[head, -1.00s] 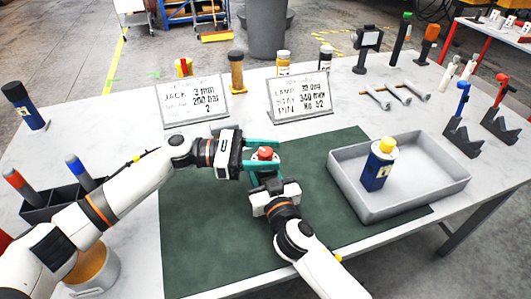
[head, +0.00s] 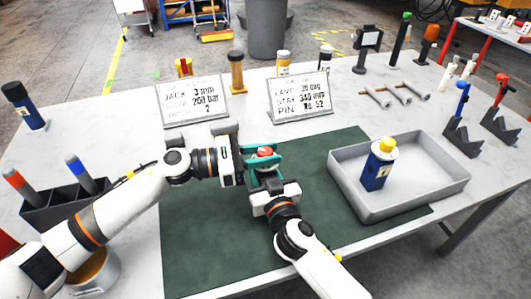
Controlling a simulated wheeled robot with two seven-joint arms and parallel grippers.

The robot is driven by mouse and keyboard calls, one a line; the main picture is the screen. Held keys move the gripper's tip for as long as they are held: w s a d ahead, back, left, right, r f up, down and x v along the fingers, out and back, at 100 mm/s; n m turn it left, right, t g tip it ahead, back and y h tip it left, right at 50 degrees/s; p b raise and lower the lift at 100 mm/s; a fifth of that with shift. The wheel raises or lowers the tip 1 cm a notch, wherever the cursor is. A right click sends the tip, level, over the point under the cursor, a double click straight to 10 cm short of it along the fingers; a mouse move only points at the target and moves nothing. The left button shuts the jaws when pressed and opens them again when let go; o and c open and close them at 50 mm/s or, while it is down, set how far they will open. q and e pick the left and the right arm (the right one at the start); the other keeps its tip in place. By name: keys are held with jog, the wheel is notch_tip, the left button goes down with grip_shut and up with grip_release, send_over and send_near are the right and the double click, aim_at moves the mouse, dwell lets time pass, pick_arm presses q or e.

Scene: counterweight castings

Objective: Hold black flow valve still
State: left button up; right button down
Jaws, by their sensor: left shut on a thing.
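A small part with a red top (head: 265,152) stands over the green mat, between my two grippers. Its body is mostly hidden by the fingers, so I cannot tell whether it is black. My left gripper (head: 264,157) comes in from the left, and its teal fingers are shut on this part just below the red top. My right gripper (head: 264,180) comes up from the front, its teal fingers close to the lower side of the same part. Whether they touch it or are closed is hidden.
The green mat (head: 210,235) lies under both grippers. A grey tray (head: 425,188) at right holds a blue bottle with a yellow cap (head: 378,168). Two printed signs (head: 195,102) (head: 300,95) stand behind. A dark holder with markers (head: 60,205) sits at left.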

pick_arm(q)
jog(key=n+t+y, duration=0.1)
jog(key=n+t, duration=0.1)
jog(key=t, duration=0.1)
jog(key=shift+f, duration=0.1)
jog(key=n+t, duration=0.1)
jog(key=t+y, duration=0.1)
jog(key=shift+s+d+r+n+t, duration=0.1)
jog(key=shift+d+r+n+t, duration=0.05)
jog(key=shift+r+n+t, duration=0.2)
pick_arm(e)
jog(key=shift+s+a, duration=0.1)
pick_arm(q)
jog(key=n+t+y, duration=0.3)
jog(key=t+y, duration=0.1)
jog(key=shift+f+n, duration=0.15)
jog(key=shift+n, duration=0.2)
jog(key=shift+n+t+y, duration=0.6)
jog(key=shift+t+y, duration=0.15)
jog(key=shift+y, duration=0.05)
jog(key=shift+n, duration=0.3)
jog(key=o, duration=1)
jog(key=shift+f, duration=0.1)
